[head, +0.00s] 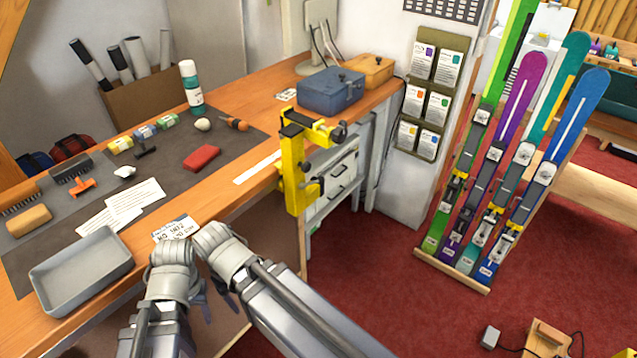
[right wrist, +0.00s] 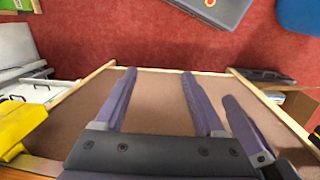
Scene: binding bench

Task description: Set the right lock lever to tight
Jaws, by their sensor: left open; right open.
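A yellow vise (head: 292,165) with black jaws is fixed at the bench's front edge. The vise's yellow body shows at the left edge of the right wrist view (right wrist: 18,122). My left gripper (head: 205,300) hangs open by the bench's near edge, short of the vise. My right gripper (right wrist: 158,75) is open with nothing between its fingers; my arms partly hide it in the head view.
The wooden bench (head: 262,98) carries a grey tray (head: 82,272), a red block (head: 202,157), a bottle (head: 191,88) and a blue box (head: 331,90). Skis (head: 520,100) stand in a rack at right. Red floor (head: 385,270) lies clear between rack and bench.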

